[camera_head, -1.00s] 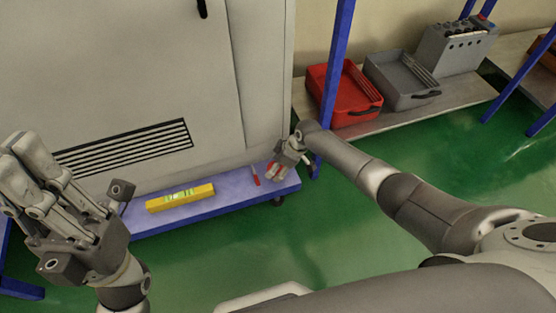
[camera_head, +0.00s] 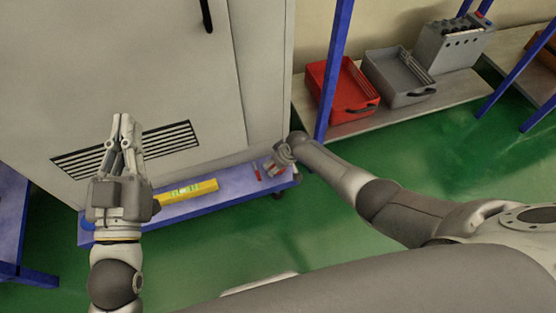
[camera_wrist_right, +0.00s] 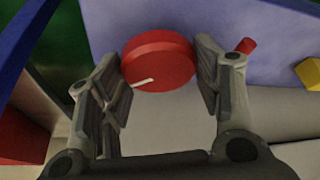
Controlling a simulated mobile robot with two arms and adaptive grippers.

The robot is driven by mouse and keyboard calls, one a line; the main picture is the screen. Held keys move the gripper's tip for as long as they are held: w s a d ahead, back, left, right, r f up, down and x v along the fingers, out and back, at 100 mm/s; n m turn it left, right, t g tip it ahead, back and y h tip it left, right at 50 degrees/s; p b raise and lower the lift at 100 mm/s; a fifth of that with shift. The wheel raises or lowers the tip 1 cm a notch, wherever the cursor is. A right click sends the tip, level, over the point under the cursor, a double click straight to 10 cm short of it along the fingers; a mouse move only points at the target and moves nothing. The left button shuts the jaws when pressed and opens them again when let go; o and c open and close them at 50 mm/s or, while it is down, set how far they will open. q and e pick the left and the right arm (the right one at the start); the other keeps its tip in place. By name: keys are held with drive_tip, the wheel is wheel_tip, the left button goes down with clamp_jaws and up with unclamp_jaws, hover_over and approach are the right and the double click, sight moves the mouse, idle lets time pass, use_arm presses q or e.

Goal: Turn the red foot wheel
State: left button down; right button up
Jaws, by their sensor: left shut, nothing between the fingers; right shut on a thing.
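The red foot wheel (camera_wrist_right: 158,58) is a round red knob with a pale pointer line, in the right wrist view. My right gripper (camera_wrist_right: 162,75) is shut on it, one finger on each side. In the head view my right gripper (camera_head: 280,163) is at the right end of the blue base shelf and hides most of the wheel. My left gripper (camera_head: 124,125) is shut and empty, raised in front of the cabinet's vent, fingers pointing up.
A yellow spirit level (camera_head: 188,190) and a small red object (camera_head: 257,171) are on the blue shelf (camera_head: 215,202) below the grey cabinet (camera_head: 105,60). A blue post (camera_head: 335,65) stands by my right arm. A red crate (camera_head: 343,95) and a grey crate (camera_head: 398,78) are at right.

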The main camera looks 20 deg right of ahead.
drive_tip(key=m+p, duration=0.1)
drive_tip(key=m, duration=0.1)
drive_tip(key=m+h+p, duration=0.1)
drive_tip(key=m, duration=0.1)
drive_tip(key=shift+s+a+h, duration=0.15)
drive_tip(key=shift+h, duration=0.15)
drive_tip(key=shift+m, duration=0.7)
use_arm(q)
wheel_tip(320, 180, down, 10)
drive_tip(key=a+g+y, duration=0.1)
drive_tip(key=g+y, duration=0.1)
drive_tip(key=g, duration=0.4)
drive_tip(key=shift+s+a+f, duration=0.2)
drive_tip(key=shift+s+a, duration=0.15)
drive_tip(key=shift+s, duration=0.05)
use_arm(e)
drive_tip(key=shift+m+h, duration=0.6)
drive_tip(key=shift+m, duration=0.3)
drive_tip(key=o, duration=1)
drive_tip(key=shift+v, duration=5.95)
